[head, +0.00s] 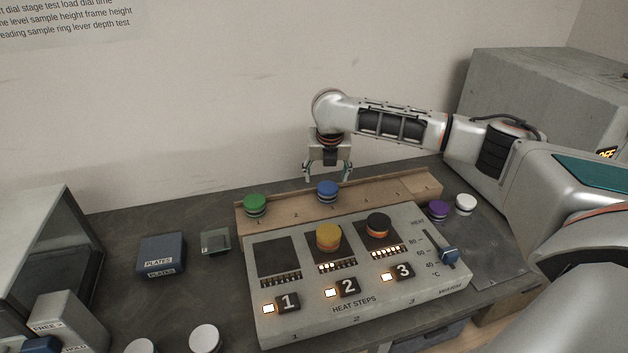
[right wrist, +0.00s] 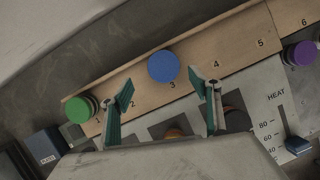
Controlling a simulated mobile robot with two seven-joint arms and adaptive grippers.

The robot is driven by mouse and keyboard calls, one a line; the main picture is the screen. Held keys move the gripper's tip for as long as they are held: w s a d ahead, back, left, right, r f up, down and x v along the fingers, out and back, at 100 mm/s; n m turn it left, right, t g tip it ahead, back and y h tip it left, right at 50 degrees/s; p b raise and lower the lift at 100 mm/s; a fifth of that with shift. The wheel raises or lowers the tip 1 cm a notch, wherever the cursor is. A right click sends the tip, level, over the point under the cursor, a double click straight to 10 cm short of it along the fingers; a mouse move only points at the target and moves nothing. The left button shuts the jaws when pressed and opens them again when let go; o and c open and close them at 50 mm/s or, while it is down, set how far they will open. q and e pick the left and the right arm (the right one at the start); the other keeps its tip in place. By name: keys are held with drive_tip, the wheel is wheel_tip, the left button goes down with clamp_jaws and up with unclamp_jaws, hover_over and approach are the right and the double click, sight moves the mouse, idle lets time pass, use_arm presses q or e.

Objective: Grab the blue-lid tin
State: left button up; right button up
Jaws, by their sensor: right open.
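The blue-lid tin (head: 327,191) stands upright on the wooden numbered rack (head: 286,213), behind the heat-step panel. In the right wrist view the blue-lid tin (right wrist: 164,66) is at spot 3, seen from above, between and beyond the two fingertips. My right gripper (head: 328,176) is open and points down above the blue-lid tin. Its two fingers also show spread apart and empty in the right wrist view (right wrist: 168,88). The tin appears apart from the fingers. My left gripper is not in view.
A green-lid tin (head: 255,204) stands left on the rack. Yellow (head: 328,237) and black (head: 378,224) tins sit on the heat panel (head: 300,322). Purple (head: 438,210) and white (head: 466,204) tins are at right. A PLATES box (head: 161,254) and glass block (head: 215,241) lie left.

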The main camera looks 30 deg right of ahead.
sight(328, 188)
drive_tip(key=shift+w, duration=0.25)
drive_tip(key=shift+s+x, duration=0.15)
drive_tip(key=shift+x, duration=0.55)
drive_tip(key=shift+s+x, duration=0.15)
drive_tip(key=shift+x, duration=0.55)
drive_tip(key=shift+d+x, duration=0.15)
drive_tip(key=shift+x, duration=1.05)
drive_tip(key=shift+d+x, duration=0.15)
drive_tip(key=shift+x, duration=1.05)
drive_tip(key=shift+s, duration=0.2)
drive_tip(key=c, duration=1.3)
